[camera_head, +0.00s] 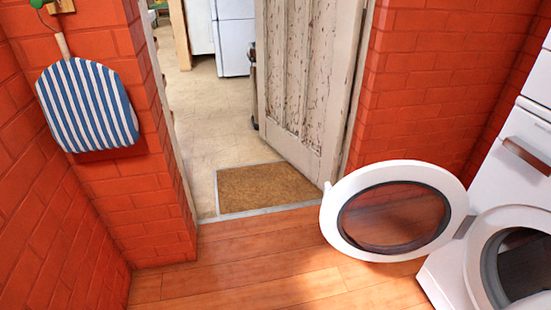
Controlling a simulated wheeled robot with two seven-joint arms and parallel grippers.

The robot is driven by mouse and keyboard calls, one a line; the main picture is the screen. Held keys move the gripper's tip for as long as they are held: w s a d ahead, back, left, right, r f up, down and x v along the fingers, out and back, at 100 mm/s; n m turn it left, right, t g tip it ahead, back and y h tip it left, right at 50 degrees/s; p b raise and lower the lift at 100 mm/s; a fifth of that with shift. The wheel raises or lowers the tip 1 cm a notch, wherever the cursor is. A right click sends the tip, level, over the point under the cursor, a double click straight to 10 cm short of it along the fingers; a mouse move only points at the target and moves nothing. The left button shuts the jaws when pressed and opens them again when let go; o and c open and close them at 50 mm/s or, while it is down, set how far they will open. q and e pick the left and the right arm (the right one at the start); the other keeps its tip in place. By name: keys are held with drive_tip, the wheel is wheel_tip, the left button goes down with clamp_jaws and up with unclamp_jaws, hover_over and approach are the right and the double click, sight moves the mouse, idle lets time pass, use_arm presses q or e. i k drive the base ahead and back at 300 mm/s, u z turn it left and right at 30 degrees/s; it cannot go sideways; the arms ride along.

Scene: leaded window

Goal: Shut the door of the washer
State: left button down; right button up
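The washer (449,279) is a white front-loader at the right edge, partly cut off by the frame. Its round door (340,225), a white ring with a dark see-through window, stands wide open, swung out to the left of the machine. The hinge is on the left side of the washer's round opening (478,262), whose dark drum shows inside. Neither of my grippers is in view, and nothing touches the door.
Wooden floor (245,272) in front of the washer is clear. A doorway with a worn wooden door (296,75) and a brown mat (265,187) lies behind. Red brick walls (440,85) stand on both sides. A blue-striped item (88,105) hangs at left.

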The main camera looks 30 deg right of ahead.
sight(457, 219)
drive_tip(key=u, duration=0.2)
drive_tip(key=i, duration=0.9)
drive_tip(key=z, duration=2.1)
